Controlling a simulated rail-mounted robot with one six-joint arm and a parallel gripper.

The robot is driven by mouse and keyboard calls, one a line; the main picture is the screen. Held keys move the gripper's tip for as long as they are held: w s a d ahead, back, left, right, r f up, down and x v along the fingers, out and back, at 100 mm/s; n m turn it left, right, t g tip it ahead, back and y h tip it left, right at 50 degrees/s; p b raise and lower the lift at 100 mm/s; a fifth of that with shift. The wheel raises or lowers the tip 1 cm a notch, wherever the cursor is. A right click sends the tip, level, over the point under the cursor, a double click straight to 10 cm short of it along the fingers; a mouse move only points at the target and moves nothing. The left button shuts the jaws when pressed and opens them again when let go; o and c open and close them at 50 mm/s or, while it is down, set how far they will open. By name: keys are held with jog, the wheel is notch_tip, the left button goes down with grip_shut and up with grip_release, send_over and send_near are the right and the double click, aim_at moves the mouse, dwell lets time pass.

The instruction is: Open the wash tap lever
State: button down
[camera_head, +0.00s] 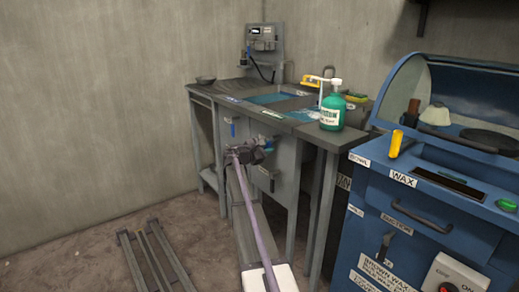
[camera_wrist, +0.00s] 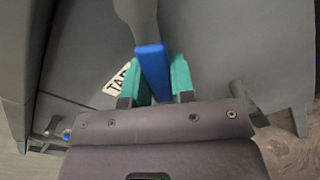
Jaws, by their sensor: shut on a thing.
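The tap lever has a grey stem and a blue grip (camera_wrist: 153,72). It shows in the wrist view in front of a grey panel with a white label reading "TAP" (camera_wrist: 117,80). The teal fingertips of my gripper (camera_wrist: 155,85) stand on both sides of the blue grip and are shut on it. In the head view my gripper (camera_head: 238,152) is at the front of the grey sink bench, and its fingers are too small to make out. A small blue part (camera_head: 233,129) shows just above it; the hold itself is not clear there.
The sink bench (camera_head: 205,90) has a basin, a green pump bottle (camera_head: 332,108) and a yellow-green sponge (camera_head: 356,97) on top. A blue wax machine (camera_head: 400,215) stands close on the right. A metal rail frame (camera_head: 155,255) lies on the floor at left, with open floor around it.

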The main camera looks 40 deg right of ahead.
jog(key=c, duration=1)
grip_release()
jog(key=shift+o, duration=0.2)
jog(key=a, duration=1.1)
jog(key=shift+w, duration=0.45)
jog(key=shift+d, duration=0.1)
